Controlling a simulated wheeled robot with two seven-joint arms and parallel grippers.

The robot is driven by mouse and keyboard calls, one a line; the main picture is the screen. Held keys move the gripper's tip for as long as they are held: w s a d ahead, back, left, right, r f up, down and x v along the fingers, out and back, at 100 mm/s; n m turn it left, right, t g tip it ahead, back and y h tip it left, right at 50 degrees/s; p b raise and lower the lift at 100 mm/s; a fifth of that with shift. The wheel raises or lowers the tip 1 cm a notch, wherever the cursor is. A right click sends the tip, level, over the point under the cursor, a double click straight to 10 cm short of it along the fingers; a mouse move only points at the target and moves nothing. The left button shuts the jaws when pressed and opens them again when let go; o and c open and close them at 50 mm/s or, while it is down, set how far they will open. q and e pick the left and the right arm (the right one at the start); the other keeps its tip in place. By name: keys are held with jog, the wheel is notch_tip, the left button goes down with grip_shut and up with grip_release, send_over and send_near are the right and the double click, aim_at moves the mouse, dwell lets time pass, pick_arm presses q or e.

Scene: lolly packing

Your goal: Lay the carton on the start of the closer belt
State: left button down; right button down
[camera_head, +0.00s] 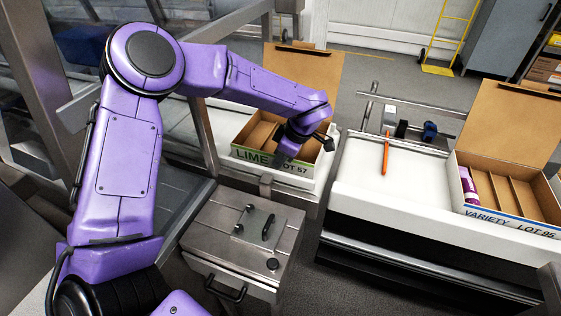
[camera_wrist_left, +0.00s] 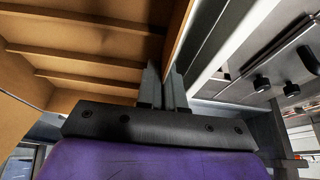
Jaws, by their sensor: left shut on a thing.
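The open carton labelled LIME LOT 57 (camera_head: 256,155) has cardboard dividers inside and its lid (camera_head: 303,70) stands up at the back. It is at the near end of a pale belt (camera_head: 232,108) beside a metal frame. My left gripper (camera_head: 287,155) is shut on the carton's near wall, which shows between the fingers (camera_wrist_left: 164,88) in the left wrist view. The dividers (camera_wrist_left: 85,55) show there too, and the visible compartments look empty. The arm hides part of the carton. I cannot tell whether its underside touches the belt. My right gripper is not in view.
A second open carton, VARIETY LOT 95 (camera_head: 511,228), stands on a white table (camera_head: 385,195) at right with a purple item (camera_head: 468,186) inside. An orange stick (camera_head: 386,152) lies on that table. A metal cabinet (camera_head: 245,245) stands in front of the belt. Metal frame posts (camera_head: 203,135) rise at left.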

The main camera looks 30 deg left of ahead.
pick_arm(q)
jog(key=shift+f, duration=0.15)
jog(key=c, duration=1.3)
grip_release()
jog(key=v, duration=1.2)
grip_shut()
